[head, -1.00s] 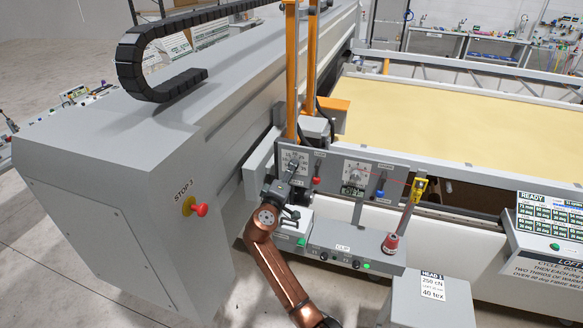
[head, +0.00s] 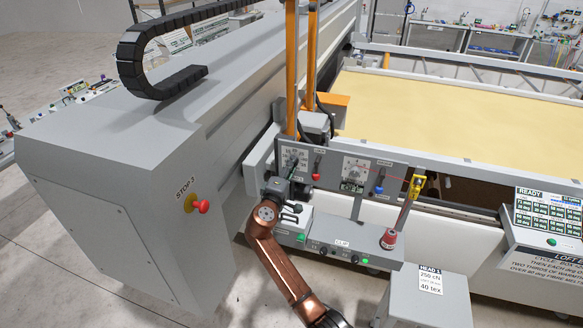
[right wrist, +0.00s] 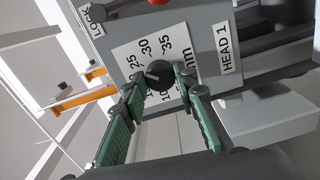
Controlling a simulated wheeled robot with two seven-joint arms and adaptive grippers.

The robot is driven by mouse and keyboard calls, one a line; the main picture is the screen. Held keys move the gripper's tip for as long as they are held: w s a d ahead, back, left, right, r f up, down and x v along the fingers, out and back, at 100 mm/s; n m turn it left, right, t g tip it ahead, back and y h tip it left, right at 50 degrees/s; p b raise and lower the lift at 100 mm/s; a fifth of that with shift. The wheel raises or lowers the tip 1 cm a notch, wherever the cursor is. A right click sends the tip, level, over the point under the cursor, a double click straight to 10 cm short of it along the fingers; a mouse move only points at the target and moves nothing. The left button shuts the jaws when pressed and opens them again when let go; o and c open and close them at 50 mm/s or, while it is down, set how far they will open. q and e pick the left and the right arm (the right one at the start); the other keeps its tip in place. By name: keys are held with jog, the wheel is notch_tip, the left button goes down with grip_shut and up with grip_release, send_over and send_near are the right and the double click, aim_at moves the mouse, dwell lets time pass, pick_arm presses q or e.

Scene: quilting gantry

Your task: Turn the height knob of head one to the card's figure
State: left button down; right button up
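The dark height knob (right wrist: 159,73) sits on a white dial plate (right wrist: 137,50) marked 25, 30 and 35, beside a HEAD 1 label (right wrist: 226,48). In the head view this dial (head: 289,153) is at the panel's left end. My right gripper (right wrist: 160,80) has its two green-padded fingers on either side of the knob; whether they press on it is unclear. It also shows in the head view (head: 289,172), just in front of the dial. A pale pointer mark faces left-down in the wrist view. The HEAD 1 card (head: 430,281) reads 250 cN and 40 tex; its middle line is unreadable. My left gripper is out of view.
A red lever (head: 317,165) and a second dial (head: 354,171) are right of the knob. A red STOP button (head: 202,206) juts from the grey housing at left.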

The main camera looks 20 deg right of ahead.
jog(key=o, duration=0.4)
jog(key=shift+a, duration=0.1)
jog(key=shift+o, duration=0.2)
jog(key=v, duration=1.2)
